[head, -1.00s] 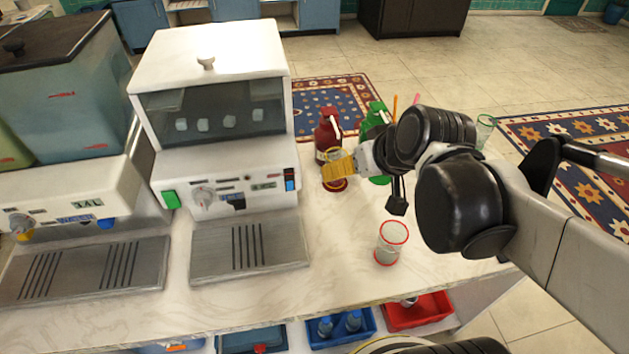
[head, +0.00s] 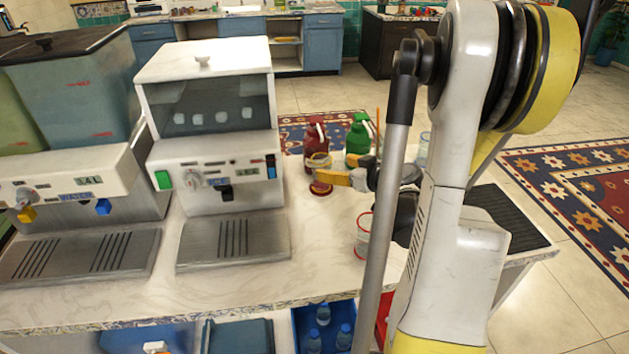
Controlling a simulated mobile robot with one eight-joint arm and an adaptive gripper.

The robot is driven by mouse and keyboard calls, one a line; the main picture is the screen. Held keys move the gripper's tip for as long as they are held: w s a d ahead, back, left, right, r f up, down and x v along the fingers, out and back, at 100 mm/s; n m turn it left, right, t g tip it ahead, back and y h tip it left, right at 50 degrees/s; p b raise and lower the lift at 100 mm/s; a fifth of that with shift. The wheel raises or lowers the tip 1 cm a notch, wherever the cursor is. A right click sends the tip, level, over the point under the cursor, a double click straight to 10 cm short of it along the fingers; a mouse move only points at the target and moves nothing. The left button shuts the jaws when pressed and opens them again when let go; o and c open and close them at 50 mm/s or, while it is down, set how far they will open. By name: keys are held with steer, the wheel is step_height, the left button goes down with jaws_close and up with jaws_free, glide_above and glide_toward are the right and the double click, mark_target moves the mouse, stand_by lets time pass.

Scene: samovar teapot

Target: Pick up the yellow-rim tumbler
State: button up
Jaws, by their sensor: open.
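The yellow-rim tumbler (head: 318,161) is a clear glass with a yellow rim. It stands on the counter in front of the dark red bottle (head: 315,133), near the right side of the white machine. My gripper (head: 347,170), with yellow fingers, is open. It is just to the right of the tumbler, with its left finger low beside the glass. I cannot tell whether they touch. Nothing shows between the fingers. The arm hides part of the gripper.
A red-rim tumbler (head: 363,236) stands nearer, partly behind my arm. A green bottle (head: 358,135) stands behind the gripper, and a bluish glass (head: 424,143) to its right. The white ice machine (head: 208,160) is left. The counter (head: 315,255) is clear in front.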

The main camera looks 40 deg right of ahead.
steer(key=f, duration=0.1)
steer(key=f+b, duration=0.1)
steer(key=f, duration=0.1)
steer(key=shift+w+f, duration=0.2)
steer(key=shift+w, duration=0.2)
steer(key=b+x, duration=0.2)
steer(key=x, duration=0.4)
steer(key=shift+w+f, duration=0.15)
steer(key=shift+w, duration=0.15)
steer(key=c, duration=1.4)
